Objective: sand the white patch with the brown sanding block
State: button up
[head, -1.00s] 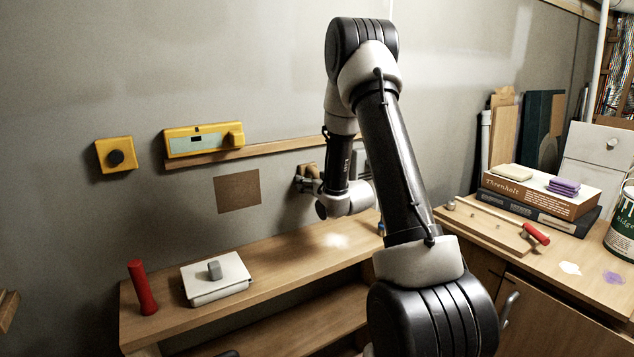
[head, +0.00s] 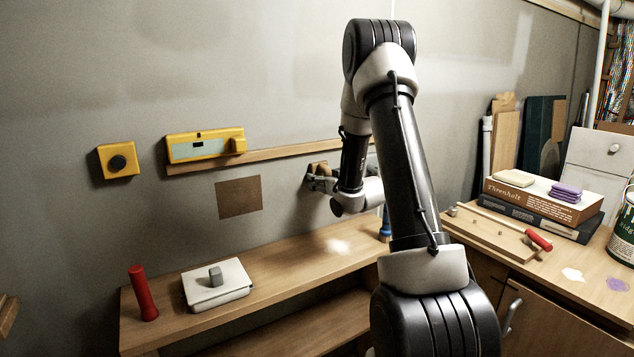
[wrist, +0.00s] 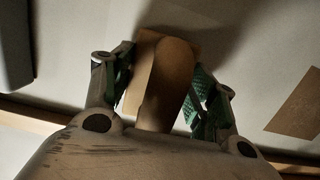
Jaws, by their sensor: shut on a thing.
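My gripper (head: 318,180) is shut on the brown sanding block (head: 318,168), close to the grey wall above the wooden bench. In the wrist view my gripper (wrist: 165,95) has its green pads on either side of the brown block (wrist: 168,75). Whether the block touches the wall cannot be told. A small white patch (head: 572,274) lies on the right-hand counter, well away from my gripper. A soft whitish spot (head: 338,246) also shows on the bench below my gripper; it may be light. Any patch behind the block or my arm is hidden.
A brown square (head: 239,197) is on the wall left of my gripper. A wooden rail (head: 270,154) and yellow level-like device (head: 205,145) are above it. Books (head: 540,200) fill part of the counter.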

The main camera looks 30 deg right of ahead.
jog(key=s, duration=0.6)
dwell(0.5)
jog(key=shift+s+d, duration=0.15)
jog(key=s, duration=0.2)
jog(key=shift+s, duration=0.35)
